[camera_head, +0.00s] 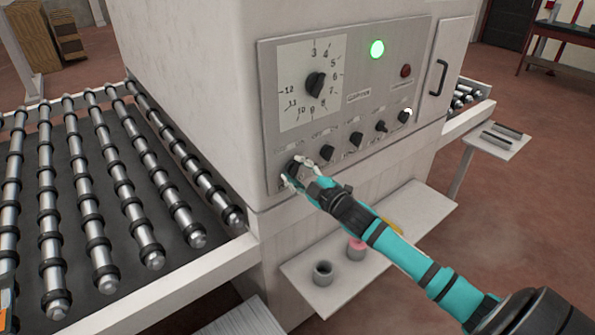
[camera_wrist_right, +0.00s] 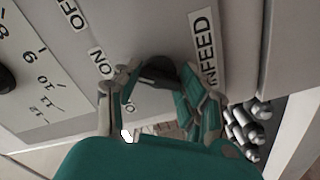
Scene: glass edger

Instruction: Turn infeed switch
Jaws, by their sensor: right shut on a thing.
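The infeed switch (camera_head: 293,165) is the dark knob at the lower left of the machine's grey control panel (camera_head: 385,68). It shows in the right wrist view (camera_wrist_right: 158,70), between the ON label (camera_wrist_right: 99,63) and the INFEED label (camera_wrist_right: 205,50). My right gripper (camera_head: 298,174) reaches up to the panel from the lower right and is shut on the switch, a finger on each side of it. The fingers hide part of the knob, and its exact angle cannot be told.
A numbered dial (camera_head: 316,84), a lit green lamp (camera_head: 377,48), a red button (camera_head: 405,71) and more knobs (camera_head: 356,139) share the panel. The roller conveyor (camera_head: 105,215) lies at left. A low shelf (camera_head: 420,205) with small cups juts out below the panel.

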